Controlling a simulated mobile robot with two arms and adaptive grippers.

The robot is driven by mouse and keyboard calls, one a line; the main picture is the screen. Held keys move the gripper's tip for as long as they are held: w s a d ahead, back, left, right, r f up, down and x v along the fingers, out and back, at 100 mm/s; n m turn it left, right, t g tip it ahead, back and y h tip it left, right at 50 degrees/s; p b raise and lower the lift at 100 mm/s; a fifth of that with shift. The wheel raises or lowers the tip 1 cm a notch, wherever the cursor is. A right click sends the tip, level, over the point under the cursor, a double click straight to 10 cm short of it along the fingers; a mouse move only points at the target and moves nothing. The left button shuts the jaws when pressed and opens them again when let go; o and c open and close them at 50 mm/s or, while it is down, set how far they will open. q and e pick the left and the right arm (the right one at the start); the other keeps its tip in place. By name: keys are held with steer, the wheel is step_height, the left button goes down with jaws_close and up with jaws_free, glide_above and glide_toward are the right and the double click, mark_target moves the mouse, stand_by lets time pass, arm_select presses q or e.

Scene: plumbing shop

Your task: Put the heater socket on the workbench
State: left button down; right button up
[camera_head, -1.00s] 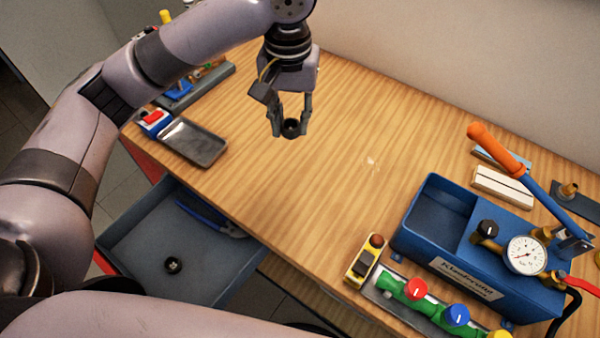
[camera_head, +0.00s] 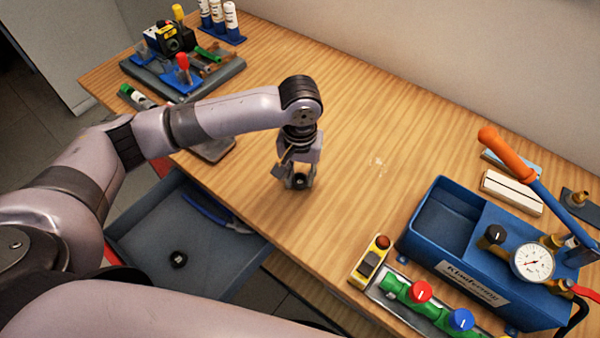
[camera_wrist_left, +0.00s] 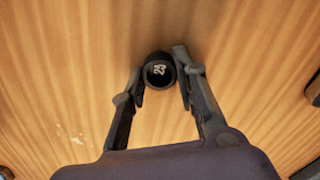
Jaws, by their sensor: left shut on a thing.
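The heater socket is a small dark cylinder (camera_head: 299,181) with a pale number on its end, which shows in the left wrist view (camera_wrist_left: 159,70). My left gripper (camera_head: 298,183) is shut on it, one finger on each side. It is low over the bare wood of the workbench (camera_head: 340,215), near the front edge. I cannot tell whether the socket touches the wood. A similar dark socket (camera_head: 179,259) lies in the open drawer (camera_head: 145,245) below the bench. My right gripper is not in view.
A blue pressure pump (camera_head: 490,265) with an orange-handled lever stands at the right. A yellow level (camera_head: 370,262) and a green manifold (camera_head: 408,293) lie near the front edge. A grey tool tray (camera_head: 215,75) is at the far left. The bench middle is clear.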

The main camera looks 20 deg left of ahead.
mark_target(300, 177)
arm_select(q)
steer(key=shift+f, duration=0.15)
steer(key=c, duration=1.2)
jaws_free()
steer(key=shift+c, duration=0.2)
step_height(300, 177, up, 12)
steer(key=shift+b, duration=0.45)
